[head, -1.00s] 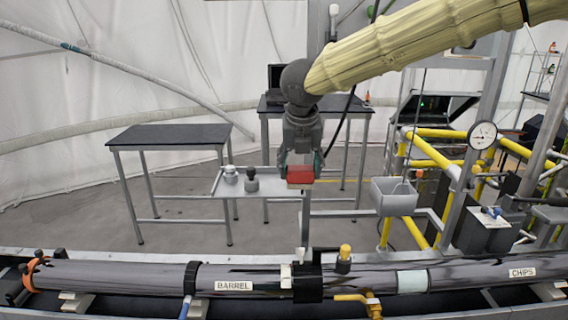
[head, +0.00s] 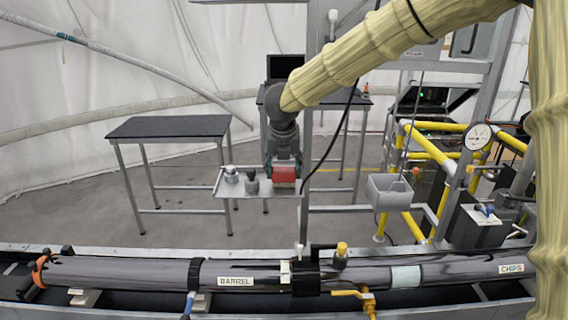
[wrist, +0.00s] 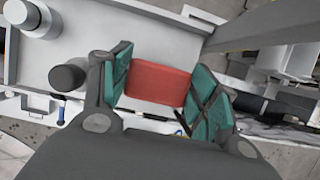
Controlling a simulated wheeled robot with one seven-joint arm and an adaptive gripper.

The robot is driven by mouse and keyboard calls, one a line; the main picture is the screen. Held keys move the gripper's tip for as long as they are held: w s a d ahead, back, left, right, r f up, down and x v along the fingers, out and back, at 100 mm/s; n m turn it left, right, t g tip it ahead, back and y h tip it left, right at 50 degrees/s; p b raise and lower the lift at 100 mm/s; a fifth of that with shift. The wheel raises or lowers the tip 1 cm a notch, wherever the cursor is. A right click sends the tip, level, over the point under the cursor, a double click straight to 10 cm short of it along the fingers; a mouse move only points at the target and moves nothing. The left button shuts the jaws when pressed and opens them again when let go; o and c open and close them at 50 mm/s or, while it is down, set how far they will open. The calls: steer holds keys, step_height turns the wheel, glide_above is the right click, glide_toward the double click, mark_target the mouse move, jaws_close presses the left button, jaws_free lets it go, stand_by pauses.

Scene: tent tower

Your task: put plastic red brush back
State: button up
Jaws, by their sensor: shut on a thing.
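The red brush (head: 285,174) shows as a red block between the fingers of my gripper (head: 284,168), at the right end of a small grey tray shelf (head: 228,191). In the wrist view the red brush (wrist: 158,84) is pinched between the two green-padded fingers of my gripper (wrist: 160,88). Only its red block shows; any bristles are hidden. The tray lies below it. I cannot tell whether the brush touches the tray.
A dark knobbed item (head: 251,181) and a pale canister (head: 231,174) stand on the tray left of the brush. A grey post (head: 305,150) rises just right. A grey bin (head: 390,190) hangs farther right. A long pipe (head: 130,273) crosses the front.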

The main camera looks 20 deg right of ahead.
steer(key=shift+s+d+f, duration=0.1)
steer(key=shift+f, duration=0.05)
steer(key=shift+f, duration=0.1)
steer(key=o, duration=1.1)
steer(key=b+v, duration=0.3)
steer(key=v, duration=0.9)
